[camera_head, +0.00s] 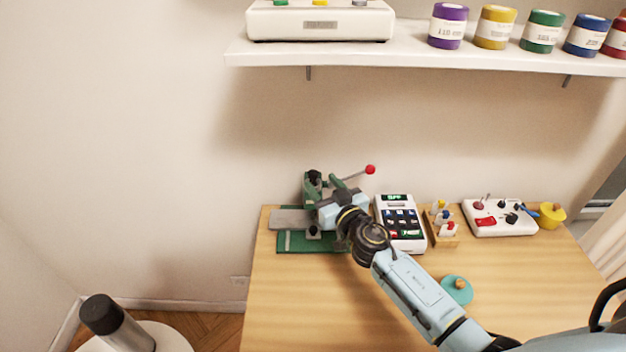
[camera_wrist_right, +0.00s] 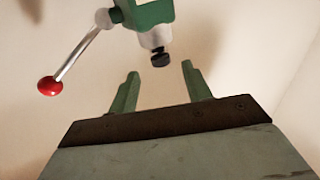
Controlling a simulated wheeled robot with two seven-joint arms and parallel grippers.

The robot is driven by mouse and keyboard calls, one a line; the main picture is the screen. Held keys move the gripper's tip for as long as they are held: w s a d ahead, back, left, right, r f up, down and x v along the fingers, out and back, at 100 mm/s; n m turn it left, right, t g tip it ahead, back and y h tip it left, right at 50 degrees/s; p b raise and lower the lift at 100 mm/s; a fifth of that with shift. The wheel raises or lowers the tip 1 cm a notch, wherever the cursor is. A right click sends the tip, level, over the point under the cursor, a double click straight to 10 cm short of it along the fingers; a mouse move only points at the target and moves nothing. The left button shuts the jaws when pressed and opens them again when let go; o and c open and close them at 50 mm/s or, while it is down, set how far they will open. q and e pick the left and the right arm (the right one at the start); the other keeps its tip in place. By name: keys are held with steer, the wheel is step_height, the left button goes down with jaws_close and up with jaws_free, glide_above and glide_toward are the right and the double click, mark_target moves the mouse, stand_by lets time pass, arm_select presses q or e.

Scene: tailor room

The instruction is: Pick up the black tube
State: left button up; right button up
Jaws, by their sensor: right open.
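A green press (camera_head: 313,190) with a red-knobbed lever stands at the left back of the wooden table. In the right wrist view, a short black cylindrical piece (camera_wrist_right: 160,59) sits at the lower end of the press head (camera_wrist_right: 150,14). I cannot tell whether it is the black tube; no other clear black tube shows near the gripper. My right gripper (camera_head: 323,209) is at the press and partly covers it. In the wrist view its two fingers (camera_wrist_right: 160,69) are apart and empty, with the black piece beyond and between their tips. My left gripper is not in view.
Right of the gripper are a white keypad device (camera_head: 418,241), a wooden rack (camera_head: 441,240), a white control box (camera_head: 487,229) and a teal object (camera_head: 457,289). A shelf (camera_head: 420,58) overhangs behind. A black-topped grey cylinder (camera_head: 101,314) shows lower left. The table's front left is clear.

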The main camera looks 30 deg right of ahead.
mark_target(316, 177)
steer(key=shift+w, duration=0.65)
steer(key=w, duration=0.3)
steer(key=shift+w+a, duration=0.15)
steer(key=shift+w, duration=0.1)
steer(key=shift+w+b, duration=0.3)
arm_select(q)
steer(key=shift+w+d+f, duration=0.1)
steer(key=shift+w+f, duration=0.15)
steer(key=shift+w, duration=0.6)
arm_select(e)
steer(key=c, duration=1)
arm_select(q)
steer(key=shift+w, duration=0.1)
arm_select(e)
steer(key=shift+c, duration=0.2)
